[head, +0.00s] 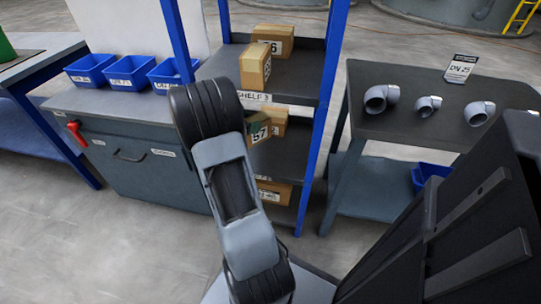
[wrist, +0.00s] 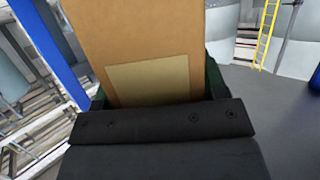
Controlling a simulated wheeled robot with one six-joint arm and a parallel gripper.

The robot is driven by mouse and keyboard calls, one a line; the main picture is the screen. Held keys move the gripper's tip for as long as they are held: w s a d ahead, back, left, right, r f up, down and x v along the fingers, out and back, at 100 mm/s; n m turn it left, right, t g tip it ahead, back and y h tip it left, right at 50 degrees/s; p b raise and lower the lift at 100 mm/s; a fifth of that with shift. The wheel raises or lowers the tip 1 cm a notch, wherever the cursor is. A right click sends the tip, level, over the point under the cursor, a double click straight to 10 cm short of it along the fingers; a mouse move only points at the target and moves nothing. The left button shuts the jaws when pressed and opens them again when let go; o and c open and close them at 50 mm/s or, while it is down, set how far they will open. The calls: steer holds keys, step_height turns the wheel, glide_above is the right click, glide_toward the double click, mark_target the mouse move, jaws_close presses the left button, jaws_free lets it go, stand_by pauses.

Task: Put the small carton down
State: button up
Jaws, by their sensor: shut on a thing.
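A small brown carton (wrist: 135,40) with a blank tan label fills the upper middle of the wrist view. My gripper (wrist: 158,92) is shut on it, with a dark green finger at each side. In the head view my arm covers most of the gripper. A carton marked 57 (head: 260,133) shows there just right of the arm, with a dark green piece against it that looks like a finger. It is at the middle level of the blue-posted shelf rack (head: 318,130). I cannot tell whether its underside touches the board.
Another carton (head: 278,119) is close behind the 57 carton. Two cartons (head: 255,68) stand on the board above, and one (head: 275,192) below. Blue bins (head: 128,72) sit on the left bench. Grey pipe elbows (head: 381,97) lie on the right table. A blue post (wrist: 58,52) is close at left in the wrist view.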

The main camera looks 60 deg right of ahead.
steer(key=shift+s+d+f+m+g+b, duration=0.2)
steer(key=shift+s+d+f+b, duration=0.1)
steer(key=shift+s+d, duration=0.15)
steer(key=shift+s+d+f+m+g+b, duration=0.2)
steer(key=shift+s+d+b, duration=0.1)
steer(key=shift+d, duration=0.15)
steer(key=shift+s+d+f+y, duration=0.15)
steer(key=shift+d+f+y, duration=0.05)
steer(key=shift+y, duration=0.1)
steer(key=shift+f+b, duration=2.6)
steer(key=shift+f, duration=2.05)
steer(key=shift+f, duration=0.2)
steer(key=o, duration=1.2)
steer(key=shift+s, duration=0.1)
